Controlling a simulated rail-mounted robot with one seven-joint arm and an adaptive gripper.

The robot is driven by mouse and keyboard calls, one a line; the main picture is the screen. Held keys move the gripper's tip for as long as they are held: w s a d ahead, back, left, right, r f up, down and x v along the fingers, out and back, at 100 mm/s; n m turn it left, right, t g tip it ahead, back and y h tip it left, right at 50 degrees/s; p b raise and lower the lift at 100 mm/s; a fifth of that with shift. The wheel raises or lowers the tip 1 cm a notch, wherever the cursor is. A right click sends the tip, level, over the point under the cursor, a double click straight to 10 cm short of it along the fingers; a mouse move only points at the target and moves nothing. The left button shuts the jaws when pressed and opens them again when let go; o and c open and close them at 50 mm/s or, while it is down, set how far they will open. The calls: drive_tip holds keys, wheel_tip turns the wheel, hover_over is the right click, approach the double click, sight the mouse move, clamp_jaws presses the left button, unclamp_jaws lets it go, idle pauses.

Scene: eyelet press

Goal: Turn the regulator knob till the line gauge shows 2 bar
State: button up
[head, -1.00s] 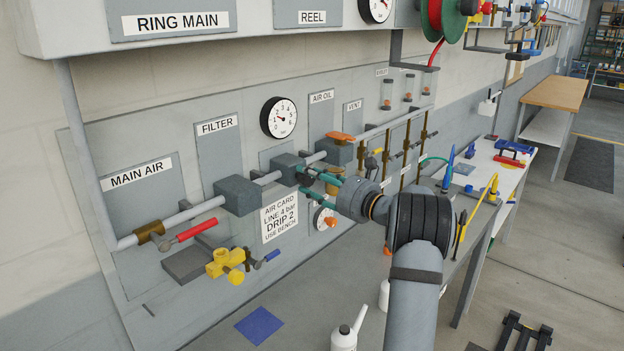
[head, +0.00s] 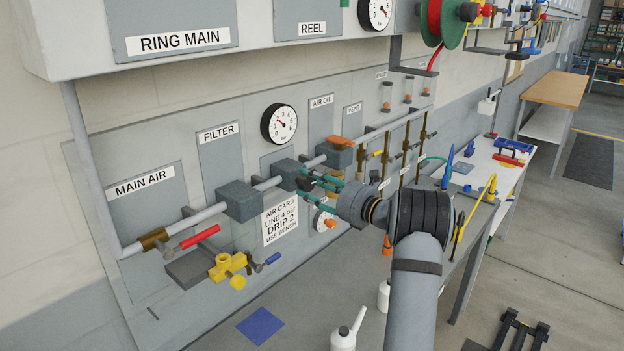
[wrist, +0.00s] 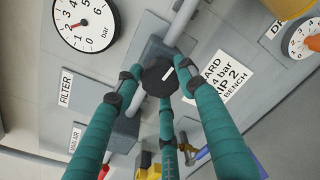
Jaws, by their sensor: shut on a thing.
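The regulator knob (wrist: 158,76) is black with a white mark. My gripper (wrist: 160,82) has its teal fingers closed around it in the wrist view. In the head view my gripper (head: 316,181) reaches the pipe line from the right, and its fingers mostly hide the knob. The line gauge (head: 279,123) is a round white dial on the panel above the regulator. It also shows at the upper left of the wrist view (wrist: 86,22), partly cut off, with a red needle.
An air card (head: 280,221) under the pipe reads LINE 4 bar, DRIP 2. A second small gauge (wrist: 304,40) sits close by with an orange knob (head: 331,224). A yellow valve (head: 227,265) and red handle (head: 200,237) lie left. The bench (head: 503,175) stands right.

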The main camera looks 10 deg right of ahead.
drive_tip(key=shift+d+r, duration=0.1)
drive_tip(key=shift+r, duration=0.35)
drive_tip(key=o, duration=1.1)
drive_tip(key=shift+f, duration=0.2)
drive_tip(key=v, duration=1.2)
drive_tip(key=shift+f, duration=0.15)
